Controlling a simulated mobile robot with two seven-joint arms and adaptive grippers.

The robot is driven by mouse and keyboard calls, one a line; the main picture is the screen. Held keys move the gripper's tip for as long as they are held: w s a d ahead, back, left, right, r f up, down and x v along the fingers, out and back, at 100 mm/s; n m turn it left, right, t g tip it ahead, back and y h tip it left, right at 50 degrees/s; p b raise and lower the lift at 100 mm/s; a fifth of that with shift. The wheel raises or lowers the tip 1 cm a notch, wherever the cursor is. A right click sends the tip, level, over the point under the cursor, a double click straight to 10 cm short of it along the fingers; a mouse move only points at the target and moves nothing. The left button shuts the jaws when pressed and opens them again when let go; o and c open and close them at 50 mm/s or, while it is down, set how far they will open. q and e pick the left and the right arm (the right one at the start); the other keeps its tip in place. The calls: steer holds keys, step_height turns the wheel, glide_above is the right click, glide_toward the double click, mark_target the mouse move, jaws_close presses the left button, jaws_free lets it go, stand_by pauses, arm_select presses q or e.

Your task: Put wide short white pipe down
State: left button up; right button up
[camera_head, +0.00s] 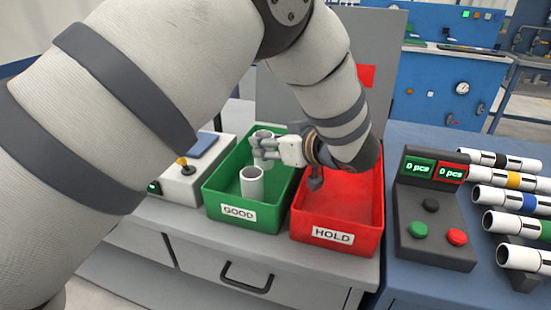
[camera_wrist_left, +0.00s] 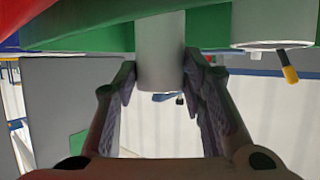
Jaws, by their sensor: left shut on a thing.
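My left gripper (camera_head: 262,152) is over the back part of the green bin marked GOOD (camera_head: 236,213). It is shut on a wide white pipe (camera_head: 263,135), which stands upright between the fingers. The held pipe (camera_wrist_left: 160,55) also shows in the left wrist view, with a finger on each side of it. Its lower part is hidden in the head view, so I cannot tell whether it touches the bin floor. Another white pipe (camera_head: 252,188) stands upright in the green bin, nearer the front. My right gripper is not in view.
A red bin marked HOLD (camera_head: 332,237) stands empty to the right of the green bin. A control box with buttons (camera_head: 432,215) and several pipes with coloured bands (camera_head: 510,200) are further right. A grey joystick box (camera_head: 178,188) stands left of the green bin.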

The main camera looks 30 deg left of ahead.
arm_select(q)
steer(key=shift+w+d+f, duration=0.1)
steer(key=shift+f, duration=0.9)
steer(key=shift+w+d+f, duration=0.1)
steer(key=shift+f, duration=0.85)
steer(key=o, duration=0.9)
steer(key=shift+o, duration=0.2)
steer(key=shift+r, duration=0.15)
steer(key=shift+s+d+r, duration=0.1)
steer(key=shift+d+r, duration=0.05)
steer(key=shift+d, duration=0.1)
steer(key=v, duration=1.1)
steer(key=shift+d, duration=0.2)
steer(key=shift+s, duration=0.2)
